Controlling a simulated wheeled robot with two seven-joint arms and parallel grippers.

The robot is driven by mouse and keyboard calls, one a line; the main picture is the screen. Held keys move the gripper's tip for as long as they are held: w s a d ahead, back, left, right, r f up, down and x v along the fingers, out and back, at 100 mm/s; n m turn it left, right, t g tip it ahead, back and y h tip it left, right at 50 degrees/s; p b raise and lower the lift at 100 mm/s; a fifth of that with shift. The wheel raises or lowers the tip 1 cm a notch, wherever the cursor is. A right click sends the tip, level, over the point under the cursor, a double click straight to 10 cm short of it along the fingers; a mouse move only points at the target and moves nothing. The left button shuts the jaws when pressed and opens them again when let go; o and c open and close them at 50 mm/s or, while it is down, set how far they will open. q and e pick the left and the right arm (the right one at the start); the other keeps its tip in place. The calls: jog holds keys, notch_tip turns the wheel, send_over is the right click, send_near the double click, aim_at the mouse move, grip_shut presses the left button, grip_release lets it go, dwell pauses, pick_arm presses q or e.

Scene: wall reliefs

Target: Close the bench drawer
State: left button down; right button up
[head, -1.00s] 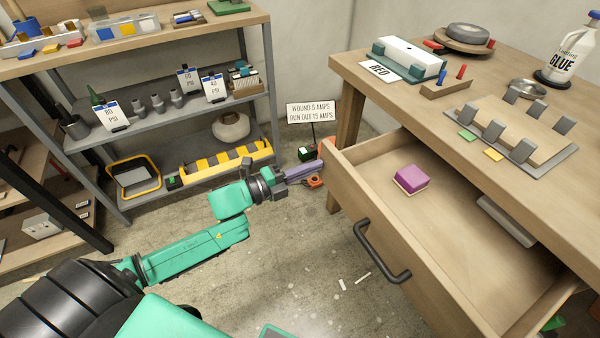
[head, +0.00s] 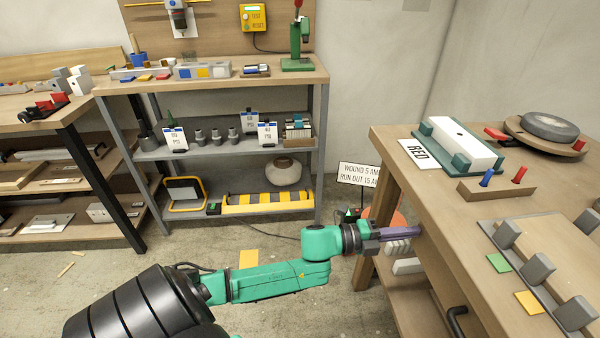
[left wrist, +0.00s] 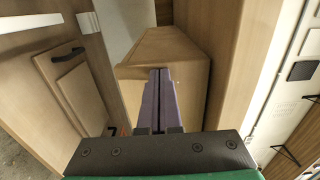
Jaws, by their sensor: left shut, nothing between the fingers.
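The bench (head: 545,230) stands at the right of the head view. Its drawer front (head: 432,285) is seen at a steep angle below the top, with part of the dark handle (head: 456,322) at the bottom edge. No drawer inside shows; the drawer looks in or nearly in, but I cannot tell if a gap is left. My left gripper (head: 415,231) is shut and empty, its purple fingers pointing right at the bench front near its far end. In the left wrist view the fingers (left wrist: 158,78) overlap a wooden panel; contact is unclear. My right gripper is not in view.
A sign (head: 358,175) and an orange round thing stand behind my left gripper.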

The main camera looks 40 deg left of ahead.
pick_arm(q)
jog(key=shift+w+d+r, duration=0.2)
jog(key=shift+w, duration=0.05)
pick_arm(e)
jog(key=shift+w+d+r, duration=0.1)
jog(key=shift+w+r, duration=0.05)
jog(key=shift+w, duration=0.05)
pick_arm(q)
jog(key=shift+r, duration=0.15)
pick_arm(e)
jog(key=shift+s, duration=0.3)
pick_arm(q)
jog(key=shift+a, duration=0.1)
